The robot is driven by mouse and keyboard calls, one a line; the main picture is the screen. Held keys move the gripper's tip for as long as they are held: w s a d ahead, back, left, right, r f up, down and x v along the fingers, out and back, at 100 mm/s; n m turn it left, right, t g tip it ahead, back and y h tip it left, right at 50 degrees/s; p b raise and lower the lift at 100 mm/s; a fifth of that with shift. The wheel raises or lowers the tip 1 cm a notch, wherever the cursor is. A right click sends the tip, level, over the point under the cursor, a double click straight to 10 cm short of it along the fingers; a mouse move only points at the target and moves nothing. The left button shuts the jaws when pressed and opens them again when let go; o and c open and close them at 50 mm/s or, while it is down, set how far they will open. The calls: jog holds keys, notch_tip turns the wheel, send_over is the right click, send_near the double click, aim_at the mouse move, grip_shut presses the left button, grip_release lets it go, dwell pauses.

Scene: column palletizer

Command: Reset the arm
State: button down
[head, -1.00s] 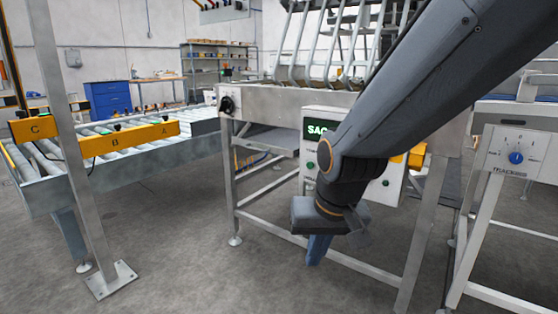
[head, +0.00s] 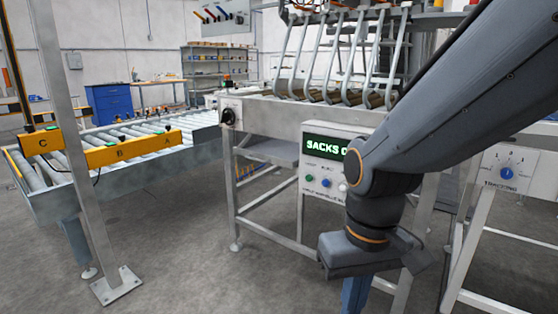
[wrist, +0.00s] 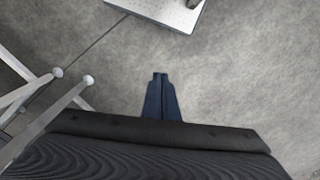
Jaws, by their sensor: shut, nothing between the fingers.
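My gripper (wrist: 160,78) shows in the wrist view as two blue fingers drawn together, with bare concrete floor beyond them. It is shut and holds nothing. In the head view my gripper (head: 354,296) hangs below my dark wrist at the lower right, pointing down, its tips cut off by the bottom edge. My arm comes in from the upper right, bends at the elbow joint, and stands in front of the sack machine's control panel (head: 322,170), hiding its right part.
A metal machine frame (head: 270,115) with curved bars stands behind my arm. A panel marked TRACKING (head: 508,172) is at right. A roller conveyor (head: 120,185) with a yellow bar lettered C, B, A (head: 105,155) and a steel post (head: 75,150) stand at left. Open floor (head: 200,270) lies between.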

jog(key=d+r+m+p, duration=0.2)
jog(key=d+r+p, duration=0.5)
jog(key=p, duration=0.6)
jog(key=shift+s+d+r, duration=0.25)
jog(key=shift+s+r, duration=0.1)
jog(key=shift+r, duration=0.3)
